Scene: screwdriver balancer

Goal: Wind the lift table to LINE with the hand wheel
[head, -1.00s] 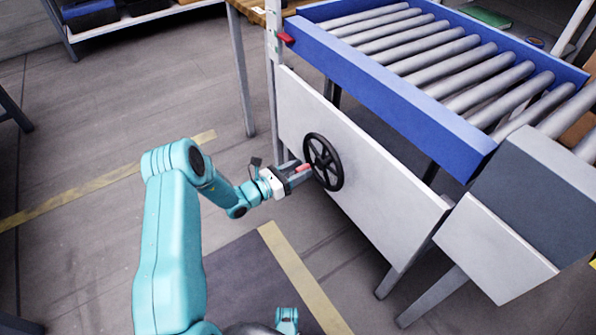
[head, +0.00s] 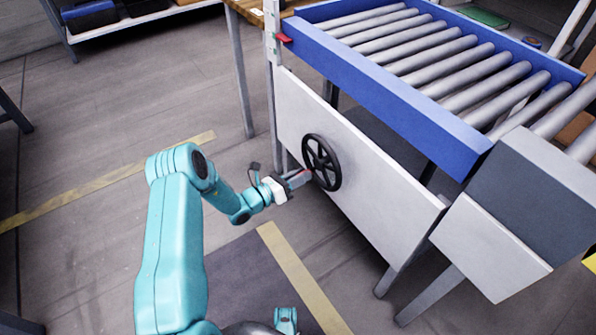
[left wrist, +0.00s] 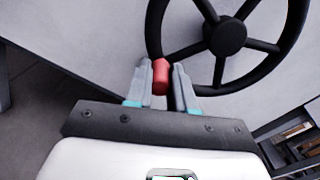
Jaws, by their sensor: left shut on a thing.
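The black spoked hand wheel (head: 321,162) is mounted on the white side panel below the lift table. Its hub and several spokes also show in the left wrist view (left wrist: 228,38). My left gripper (head: 302,178) is at the wheel's lower left rim, shut on the wheel's red handle (left wrist: 160,78), which sits between the two fingers. The lift table (head: 390,85) has a blue frame and grey rollers. A red pointer (head: 284,38) sits by the upright post (head: 272,75) at its left corner. I cannot read any mark on the post.
A grey and white conveyor end (head: 520,200) stands close at the lift table's right. A wooden bench (head: 247,10) is behind the post. A shelf (head: 130,22) stands at the back left. The floor left of the wheel is clear, with yellow tape lines (head: 110,178).

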